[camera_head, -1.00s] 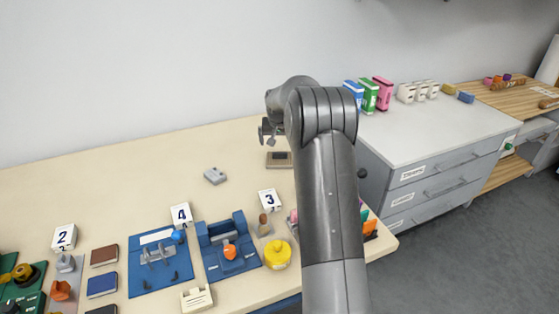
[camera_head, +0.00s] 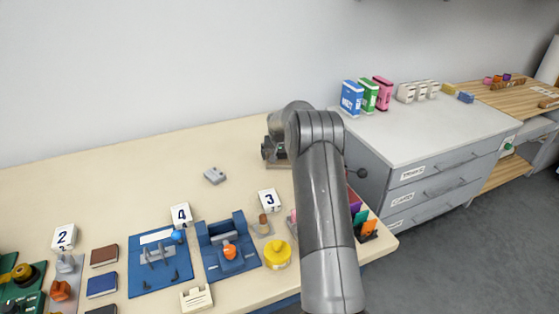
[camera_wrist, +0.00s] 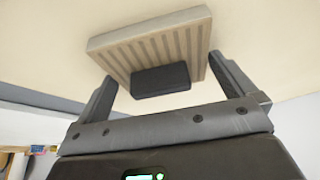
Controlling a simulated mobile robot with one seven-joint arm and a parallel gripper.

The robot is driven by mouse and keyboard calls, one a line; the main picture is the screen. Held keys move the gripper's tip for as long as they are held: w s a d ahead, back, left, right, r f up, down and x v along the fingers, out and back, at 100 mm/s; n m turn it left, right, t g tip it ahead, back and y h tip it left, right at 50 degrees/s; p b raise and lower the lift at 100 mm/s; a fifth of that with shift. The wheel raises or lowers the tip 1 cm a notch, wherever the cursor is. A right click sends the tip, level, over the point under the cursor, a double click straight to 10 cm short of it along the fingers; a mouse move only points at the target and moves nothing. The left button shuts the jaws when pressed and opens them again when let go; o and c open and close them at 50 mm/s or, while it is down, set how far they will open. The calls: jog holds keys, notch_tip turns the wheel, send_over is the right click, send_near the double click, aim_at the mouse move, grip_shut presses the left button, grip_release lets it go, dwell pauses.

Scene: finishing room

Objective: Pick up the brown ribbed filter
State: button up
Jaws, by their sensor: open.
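The brown ribbed filter (camera_wrist: 150,48) is a flat tan-brown slab with raised ribs and a dark block on its near side. In the wrist view it lies ahead of my gripper (camera_wrist: 162,68), whose two fingers are spread apart, one towards each side of the filter. No grip on it shows, and I cannot tell whether either finger touches it. In the head view my gripper (camera_head: 267,150) is low over the back right of the bench, and my arm and gripper hide most of the filter there.
A small grey box (camera_head: 215,175) lies on the bench left of my gripper. Nearer are card 3 (camera_head: 269,200), a blue fixture (camera_head: 228,245) and a yellow round container (camera_head: 277,254). A grey drawer cabinet (camera_head: 430,140) stands right. The bench's back left is clear.

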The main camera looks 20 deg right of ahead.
jog(key=shift+c, duration=0.2)
jog(key=c, duration=0.6)
